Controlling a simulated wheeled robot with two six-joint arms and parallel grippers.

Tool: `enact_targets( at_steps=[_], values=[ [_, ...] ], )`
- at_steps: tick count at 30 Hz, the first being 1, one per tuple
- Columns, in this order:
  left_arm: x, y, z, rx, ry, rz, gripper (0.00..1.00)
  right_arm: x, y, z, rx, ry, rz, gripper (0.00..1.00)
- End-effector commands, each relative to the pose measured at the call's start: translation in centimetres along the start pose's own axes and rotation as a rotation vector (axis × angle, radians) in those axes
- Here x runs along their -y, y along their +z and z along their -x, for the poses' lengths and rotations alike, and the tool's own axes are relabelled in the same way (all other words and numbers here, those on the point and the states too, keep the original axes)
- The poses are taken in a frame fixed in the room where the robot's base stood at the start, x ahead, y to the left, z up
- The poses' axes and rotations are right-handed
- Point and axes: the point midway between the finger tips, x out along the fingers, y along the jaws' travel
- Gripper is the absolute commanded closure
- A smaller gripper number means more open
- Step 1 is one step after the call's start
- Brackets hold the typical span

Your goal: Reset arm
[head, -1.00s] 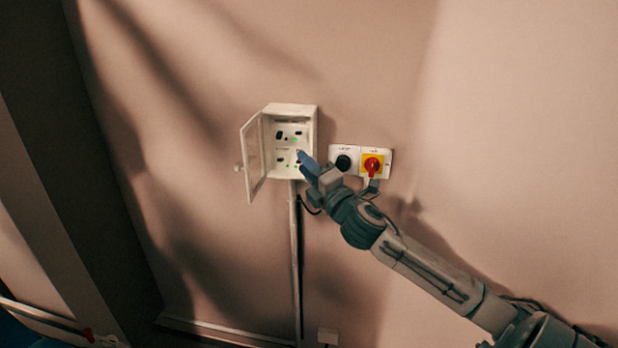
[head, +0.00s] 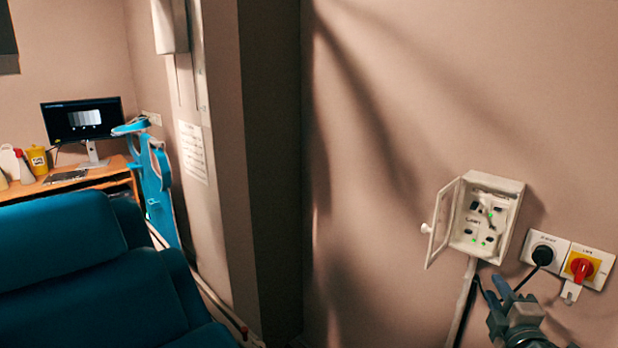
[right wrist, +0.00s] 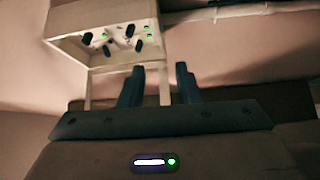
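My right gripper (head: 508,290) is at the lower right of the head view, below the white wall box and left of the red switch. In the right wrist view its two blue-grey fingers (right wrist: 160,84) stand apart with nothing between them. My left gripper is not in view. The white wall box (head: 483,178) has its glazed door (head: 443,222) swung open to the left. Inside are dark switches and green lights. The box also shows in the right wrist view (right wrist: 75,58), beyond the fingers and apart from them.
A black plug (head: 542,254) sits in a white socket right of the box. Beside it is a red switch on a yellow plate (head: 582,267). A teal padded chair or couch (head: 80,290) fills the lower left. A desk with a monitor (head: 83,120) stands behind it.

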Motion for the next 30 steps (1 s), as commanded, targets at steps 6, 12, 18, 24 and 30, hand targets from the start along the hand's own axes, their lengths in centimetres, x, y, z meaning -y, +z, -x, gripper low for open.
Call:
enact_targets(
  at_steps=[6, 12, 18, 24, 30],
  values=[
    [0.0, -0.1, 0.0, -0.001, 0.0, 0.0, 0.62, 13.9, -1.2, 9.8, 0.27, -0.414, -0.485, 0.7],
    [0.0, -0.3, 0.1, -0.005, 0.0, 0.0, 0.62, 21.0, -3.2, 19.2, 0.517, -0.701, -0.773, 0.7],
    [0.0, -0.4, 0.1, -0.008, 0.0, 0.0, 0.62, 24.1, -5.3, 26.3, 0.702, -0.888, -0.936, 0.7],
    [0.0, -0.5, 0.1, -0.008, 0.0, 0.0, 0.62, 25.6, -7.4, 32.6, 0.874, -1.046, -1.056, 0.7],
    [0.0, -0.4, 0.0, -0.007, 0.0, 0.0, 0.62, 30.9, -6.8, 31.0, 0.89, -1.051, -1.045, 0.7]
  ],
)
